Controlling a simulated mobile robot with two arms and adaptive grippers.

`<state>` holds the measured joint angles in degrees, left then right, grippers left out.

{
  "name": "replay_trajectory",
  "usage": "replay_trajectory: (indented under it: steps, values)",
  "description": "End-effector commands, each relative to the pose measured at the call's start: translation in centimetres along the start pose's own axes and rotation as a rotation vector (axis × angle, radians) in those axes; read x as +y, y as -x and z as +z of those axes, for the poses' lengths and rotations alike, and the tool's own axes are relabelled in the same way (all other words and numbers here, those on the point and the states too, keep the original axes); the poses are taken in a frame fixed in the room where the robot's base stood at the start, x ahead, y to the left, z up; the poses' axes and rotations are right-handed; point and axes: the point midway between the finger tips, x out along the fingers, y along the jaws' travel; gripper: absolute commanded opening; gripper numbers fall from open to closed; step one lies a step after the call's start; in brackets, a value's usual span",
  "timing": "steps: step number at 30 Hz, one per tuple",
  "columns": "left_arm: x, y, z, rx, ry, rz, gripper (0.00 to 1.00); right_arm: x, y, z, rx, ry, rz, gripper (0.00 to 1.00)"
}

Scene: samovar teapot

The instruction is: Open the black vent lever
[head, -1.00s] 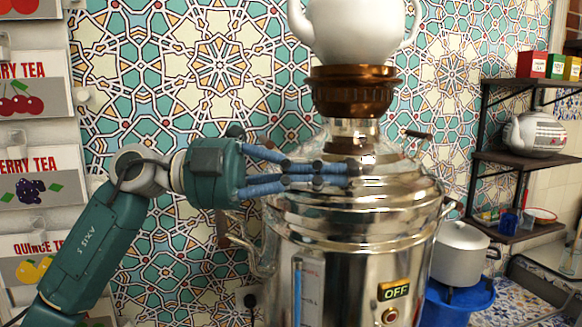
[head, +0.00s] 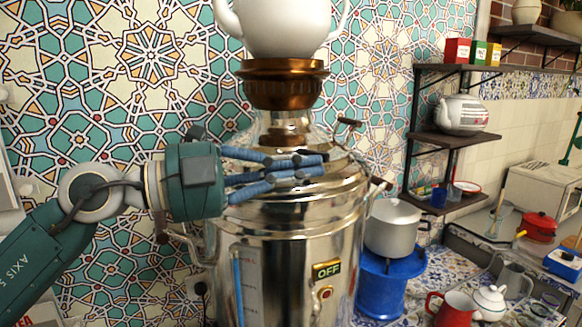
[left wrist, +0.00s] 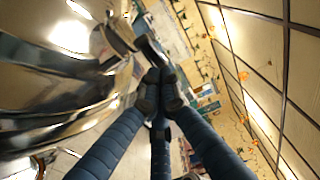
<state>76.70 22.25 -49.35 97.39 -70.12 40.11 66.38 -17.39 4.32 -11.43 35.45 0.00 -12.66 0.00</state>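The samovar (head: 300,225) is a large shiny metal urn. The black vent lever (head: 349,122) sticks up from the right part of its lid, its dark bar slightly tilted on a thin stem. My left gripper (head: 312,166) is in front of the lid, left of and below the lever in the head view, apart from it there. Its blue fingers reach right with their dark tips drawn together and nothing visible between them. In the left wrist view the fingertips (left wrist: 160,85) are close together beside the shiny samovar wall (left wrist: 55,85). My right gripper is not in view.
A white teapot (head: 275,25) sits on the copper crown (head: 283,80) above the lid. A grey pot (head: 395,228) on a blue bucket (head: 385,282) stands right of the samovar. Dark wall shelves (head: 455,138) are further right. The tiled wall is close behind.

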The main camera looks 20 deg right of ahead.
Motion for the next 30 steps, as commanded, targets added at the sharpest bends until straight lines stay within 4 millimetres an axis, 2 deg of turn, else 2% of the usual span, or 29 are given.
replay_trajectory:
  steps: [12, 30]
  values:
    - [-0.05, -0.94, 0.19, 0.0, 0.0, -0.001, 0.0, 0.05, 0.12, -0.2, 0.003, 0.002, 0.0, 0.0]
    - [-0.13, -0.5, 0.45, -0.001, 0.001, -0.003, 0.0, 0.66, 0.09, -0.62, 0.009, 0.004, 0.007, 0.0]
